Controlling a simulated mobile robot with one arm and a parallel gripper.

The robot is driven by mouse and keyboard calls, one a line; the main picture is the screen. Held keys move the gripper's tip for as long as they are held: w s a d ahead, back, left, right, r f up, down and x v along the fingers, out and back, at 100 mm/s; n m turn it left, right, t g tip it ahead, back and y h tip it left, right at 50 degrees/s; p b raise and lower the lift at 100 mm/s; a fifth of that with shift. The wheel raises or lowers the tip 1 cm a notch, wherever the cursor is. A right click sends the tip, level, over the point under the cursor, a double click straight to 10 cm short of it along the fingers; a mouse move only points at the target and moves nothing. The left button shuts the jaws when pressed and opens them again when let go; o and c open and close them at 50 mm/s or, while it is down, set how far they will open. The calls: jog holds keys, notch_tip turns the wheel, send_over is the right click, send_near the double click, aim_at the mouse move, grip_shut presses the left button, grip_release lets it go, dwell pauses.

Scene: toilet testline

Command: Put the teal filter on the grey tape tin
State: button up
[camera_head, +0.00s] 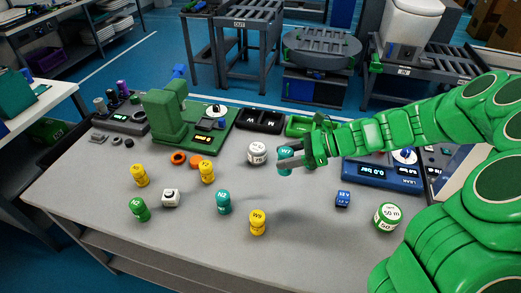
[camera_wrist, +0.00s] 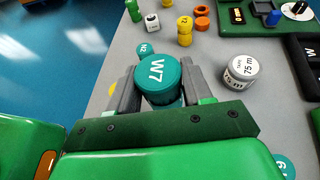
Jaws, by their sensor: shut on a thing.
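The teal filter marked W7 (camera_head: 285,152) is held between the fingers of my gripper (camera_head: 288,160). In the wrist view the same filter (camera_wrist: 160,78) sits upright between the two grey fingers (camera_wrist: 158,88), its W7 lid facing the camera. The grey tape tin (camera_head: 257,153), marked 75 m, stands on the bench just left of the filter in the head view. In the wrist view the tin (camera_wrist: 240,70) is to the right of the filter, apart from it. How high the filter is above the bench is hard to tell.
Another teal piece (camera_head: 223,202), yellow pieces (camera_head: 258,221) and a green one (camera_head: 139,208) stand on the grey bench.

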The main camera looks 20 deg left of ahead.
jog(key=w+a+r, duration=0.3)
jog(key=a+r, duration=0.2)
jog(key=a, duration=0.1)
send_over(258, 147)
jog(key=shift+f, duration=6.35)
jog(key=shift+f, duration=0.15)
jog(key=o, duration=1.1)
jog(key=shift+c, duration=0.2)
